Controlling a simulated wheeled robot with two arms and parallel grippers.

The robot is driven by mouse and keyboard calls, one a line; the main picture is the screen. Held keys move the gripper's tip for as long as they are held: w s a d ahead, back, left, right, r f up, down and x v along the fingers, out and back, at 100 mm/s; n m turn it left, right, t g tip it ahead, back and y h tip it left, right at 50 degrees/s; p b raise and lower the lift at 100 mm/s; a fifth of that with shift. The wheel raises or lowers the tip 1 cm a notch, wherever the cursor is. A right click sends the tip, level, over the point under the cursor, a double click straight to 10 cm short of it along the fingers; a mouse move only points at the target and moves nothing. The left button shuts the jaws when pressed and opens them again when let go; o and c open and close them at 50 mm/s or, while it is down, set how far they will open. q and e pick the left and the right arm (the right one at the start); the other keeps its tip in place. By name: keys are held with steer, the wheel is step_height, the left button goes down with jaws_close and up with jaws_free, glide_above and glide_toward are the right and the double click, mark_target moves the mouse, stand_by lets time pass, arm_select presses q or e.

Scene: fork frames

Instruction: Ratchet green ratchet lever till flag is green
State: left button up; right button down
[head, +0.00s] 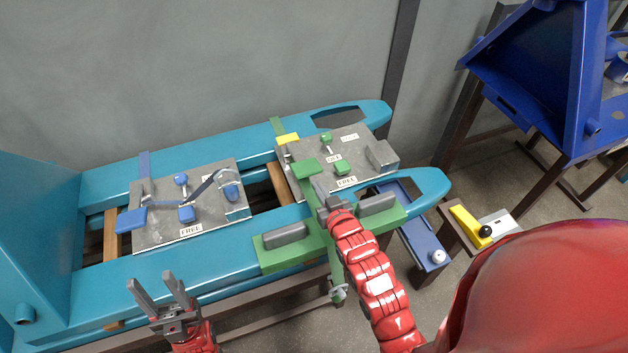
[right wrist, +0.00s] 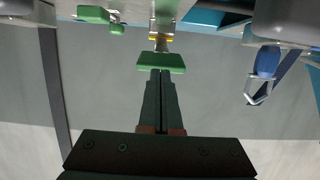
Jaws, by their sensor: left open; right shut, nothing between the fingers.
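A green lever handle (head: 306,168) sits at the left front of the right grey plate (head: 352,152); it also shows in the right wrist view (right wrist: 161,63). My right gripper (head: 320,188) is shut and empty, its fingertips right at the near side of this handle. I cannot tell whether they touch it. Behind the handle is a small yellow piece (head: 288,138), possibly the flag; yellow also shows in the right wrist view (right wrist: 160,39). My left gripper (head: 160,287) is open and empty in front of the teal frame, at lower left.
The teal frame (head: 200,258) carries a left plate (head: 165,238) with a blue lever (head: 132,220) and blue clamps. A green bracket with grey pads (head: 285,235) lies under my right arm. A blue bar with a white knob (head: 439,257) and a yellow lever (head: 466,222) stand at right.

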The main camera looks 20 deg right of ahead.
steer(key=v, duration=0.4)
steer(key=shift+f, duration=0.2)
steer(key=shift+r, duration=0.15)
stand_by(0.5)
